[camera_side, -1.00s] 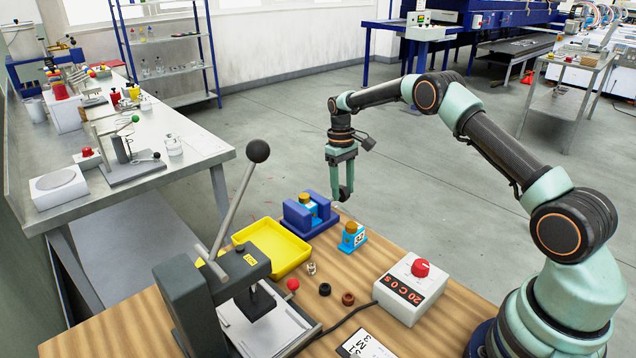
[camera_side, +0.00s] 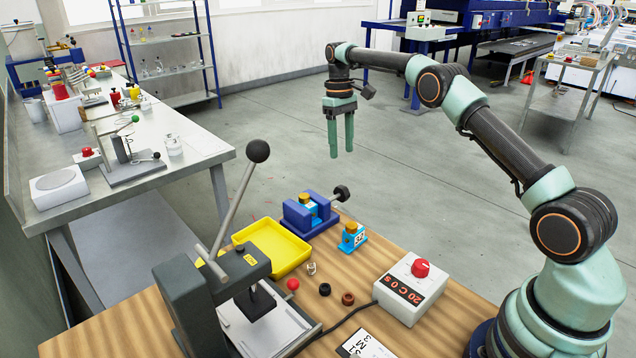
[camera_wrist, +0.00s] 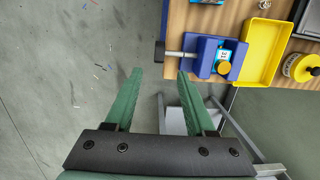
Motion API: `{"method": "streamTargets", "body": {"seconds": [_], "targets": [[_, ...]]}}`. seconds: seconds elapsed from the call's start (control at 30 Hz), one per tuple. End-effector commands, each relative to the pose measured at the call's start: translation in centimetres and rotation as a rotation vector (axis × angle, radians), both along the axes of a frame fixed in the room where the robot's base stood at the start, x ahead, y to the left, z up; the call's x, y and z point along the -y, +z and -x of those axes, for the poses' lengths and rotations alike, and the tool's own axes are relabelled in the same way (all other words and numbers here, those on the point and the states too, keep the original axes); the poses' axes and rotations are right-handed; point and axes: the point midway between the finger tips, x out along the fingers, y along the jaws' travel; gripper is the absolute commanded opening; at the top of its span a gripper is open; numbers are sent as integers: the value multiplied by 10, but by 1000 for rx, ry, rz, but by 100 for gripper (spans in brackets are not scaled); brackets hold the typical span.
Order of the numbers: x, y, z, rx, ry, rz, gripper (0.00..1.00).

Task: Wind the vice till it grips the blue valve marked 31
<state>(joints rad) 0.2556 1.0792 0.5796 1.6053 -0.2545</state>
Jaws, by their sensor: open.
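The blue vice (camera_side: 322,224) stands at the bench's far edge, its screw and black knob (camera_side: 341,193) sticking out past the edge. A second blue valve (camera_side: 352,241) stands on the bench beside the vice. My gripper (camera_side: 341,152) is open and empty, above the knob and apart from it. In the wrist view the knob (camera_wrist: 160,52) appears between the fingertips.
A yellow tray (camera_side: 290,262) lies beside the vice. A lever press (camera_side: 190,295) stands at the front left. A control box with a red knob (camera_side: 408,290) is at the right. Small rings and a red ball (camera_side: 293,284) lie between. Air above the bench's far edge is clear.

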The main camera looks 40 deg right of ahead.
Motion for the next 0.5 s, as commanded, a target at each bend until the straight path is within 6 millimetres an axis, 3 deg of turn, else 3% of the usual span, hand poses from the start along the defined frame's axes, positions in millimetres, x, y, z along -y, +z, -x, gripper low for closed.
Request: {"method": "streamTargets", "body": {"seconds": [0.5], "targets": [[-2, -4, 7, 82, 1, 21, 55]]}}
